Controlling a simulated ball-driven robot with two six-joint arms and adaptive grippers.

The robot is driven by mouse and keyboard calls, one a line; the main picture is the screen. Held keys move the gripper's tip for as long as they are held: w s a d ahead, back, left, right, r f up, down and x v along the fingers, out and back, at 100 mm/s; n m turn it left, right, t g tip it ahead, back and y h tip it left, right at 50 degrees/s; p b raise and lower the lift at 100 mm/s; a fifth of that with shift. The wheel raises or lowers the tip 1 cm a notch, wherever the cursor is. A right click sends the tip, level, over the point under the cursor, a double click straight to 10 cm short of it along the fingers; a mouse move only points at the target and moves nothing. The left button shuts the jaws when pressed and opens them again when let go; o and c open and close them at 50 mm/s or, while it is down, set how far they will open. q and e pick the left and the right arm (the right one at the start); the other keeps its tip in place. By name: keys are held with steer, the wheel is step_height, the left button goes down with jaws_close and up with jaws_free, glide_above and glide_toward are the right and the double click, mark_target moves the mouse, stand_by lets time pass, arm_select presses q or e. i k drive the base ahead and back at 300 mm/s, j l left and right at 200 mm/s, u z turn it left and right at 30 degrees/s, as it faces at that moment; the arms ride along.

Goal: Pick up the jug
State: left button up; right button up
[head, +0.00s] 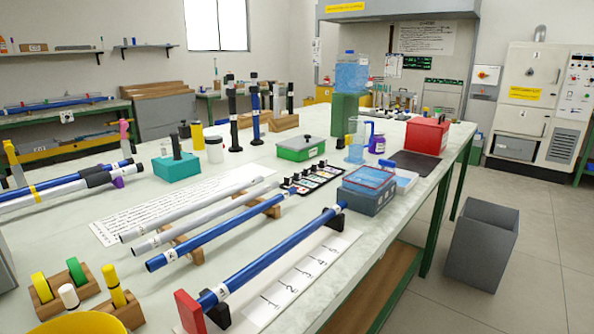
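A translucent blue jug (356,141) stands upright on the long pale table, right of the middle of the head view. A handle shows on its right side. A purple-labelled bottle (377,144) stands just to its right, and a green and white box (301,148) is to its left. Neither of my grippers shows in this view, and nothing is seen holding the jug.
Long blue (270,257) and white rods cross the near table. A grey bin (481,244) stands on the floor.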

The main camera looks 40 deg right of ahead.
mark_target(358, 125)
steer(key=z, duration=1.8)
steer(key=k+l, duration=0.1)
steer(key=l, duration=0.15)
steer(key=k+l, duration=0.1)
steer(key=l, duration=0.2)
steer(key=z, duration=0.05)
